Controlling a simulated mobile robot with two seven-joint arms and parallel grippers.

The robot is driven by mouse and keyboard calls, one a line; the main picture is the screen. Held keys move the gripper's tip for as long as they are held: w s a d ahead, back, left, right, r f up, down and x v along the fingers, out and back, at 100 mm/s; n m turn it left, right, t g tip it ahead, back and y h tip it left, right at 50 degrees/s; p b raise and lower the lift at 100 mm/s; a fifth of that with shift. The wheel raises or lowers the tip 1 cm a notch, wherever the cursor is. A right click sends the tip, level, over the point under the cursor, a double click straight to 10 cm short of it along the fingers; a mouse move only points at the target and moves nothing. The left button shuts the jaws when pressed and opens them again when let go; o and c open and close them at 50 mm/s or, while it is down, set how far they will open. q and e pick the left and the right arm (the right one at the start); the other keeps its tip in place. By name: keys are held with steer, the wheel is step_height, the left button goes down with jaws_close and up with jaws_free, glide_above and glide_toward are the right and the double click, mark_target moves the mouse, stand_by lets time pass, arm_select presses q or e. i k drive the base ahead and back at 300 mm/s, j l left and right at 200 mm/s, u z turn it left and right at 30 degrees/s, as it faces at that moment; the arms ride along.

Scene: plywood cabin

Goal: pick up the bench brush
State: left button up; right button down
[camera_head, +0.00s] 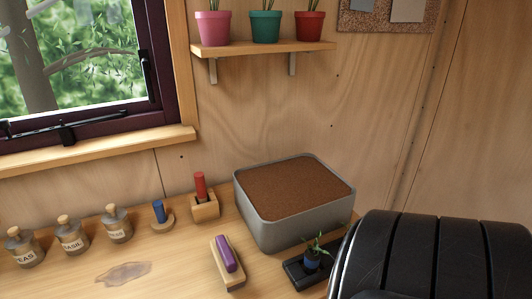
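The thing that looks most like the bench brush (225,254) lies on the wooden bench, left of the grey planter box. It has a purple upper part on a pale wooden base, and its long side runs away from me. Its bristles cannot be made out. Neither of my grippers is in view, and nothing touches the brush.
A grey box of brown soil (257,221) stands right of the brush. Behind are a red-handled tool in a wooden block (205,210) and a blue-handled tool (159,212). A small plant (312,259) sits on a black tray. Labelled jars (72,238) stand left.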

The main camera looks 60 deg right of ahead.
mark_target(234, 277)
steer(key=z, duration=1.5)
